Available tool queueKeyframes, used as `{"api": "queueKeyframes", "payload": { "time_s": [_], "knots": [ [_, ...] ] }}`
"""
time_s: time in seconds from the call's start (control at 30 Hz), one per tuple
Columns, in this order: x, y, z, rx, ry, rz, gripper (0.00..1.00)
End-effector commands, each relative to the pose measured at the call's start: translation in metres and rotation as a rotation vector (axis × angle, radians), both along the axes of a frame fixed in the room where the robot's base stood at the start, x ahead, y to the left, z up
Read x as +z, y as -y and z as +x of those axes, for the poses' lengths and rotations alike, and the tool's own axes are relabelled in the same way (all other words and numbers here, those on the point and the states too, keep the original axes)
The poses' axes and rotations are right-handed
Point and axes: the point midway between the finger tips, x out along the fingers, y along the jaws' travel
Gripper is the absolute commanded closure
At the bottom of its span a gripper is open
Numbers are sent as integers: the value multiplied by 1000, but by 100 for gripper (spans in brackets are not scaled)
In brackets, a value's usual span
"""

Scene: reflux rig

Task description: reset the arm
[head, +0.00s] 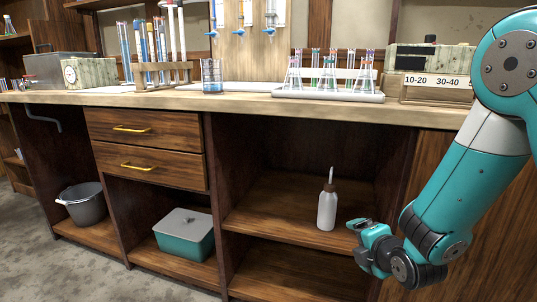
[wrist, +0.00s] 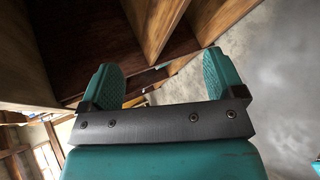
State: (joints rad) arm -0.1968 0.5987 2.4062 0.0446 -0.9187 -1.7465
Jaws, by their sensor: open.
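My gripper (head: 362,238) is at the end of my teal arm, low at the right in the head view, in front of the bench's open shelves. In the wrist view my gripper (wrist: 161,85) shows two teal fingers spread wide apart, with nothing between them. The wooden edges of the bench cupboard (wrist: 165,25) fill the upper part of that view. In the head view a white bottle (head: 327,209) with a brown cap and a thin spout stands upright on the shelf, left of my gripper and apart from it.
The bench top (head: 235,101) carries a test-tube rack (head: 163,84), a beaker (head: 212,77), a white rack of flasks (head: 328,95) and a labelled box (head: 437,88). Below stand a grey bucket (head: 84,207) and a lidded teal box (head: 184,238). The floor (head: 40,268) at the left is clear.

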Motion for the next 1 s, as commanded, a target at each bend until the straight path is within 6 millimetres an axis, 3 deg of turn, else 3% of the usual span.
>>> {"api": "queueKeyframes", "payload": {
  "time_s": [0.03,0.17,0.3,0.47,0.7,0.73,1.0],
  "knots": [
    [19,-9,-9,-56,-82,138,12],
    [51,-35,-52,-235,-375,492,12],
    [86,-60,-116,-446,-698,750,12],
    [118,-72,-188,-681,-980,864,12],
    [151,-65,-281,-1007,-1211,841,12],
    [158,-63,-287,-1040,-1223,832,12],
    [236,-64,-283,-1034,-1222,833,12]
  ]
}}
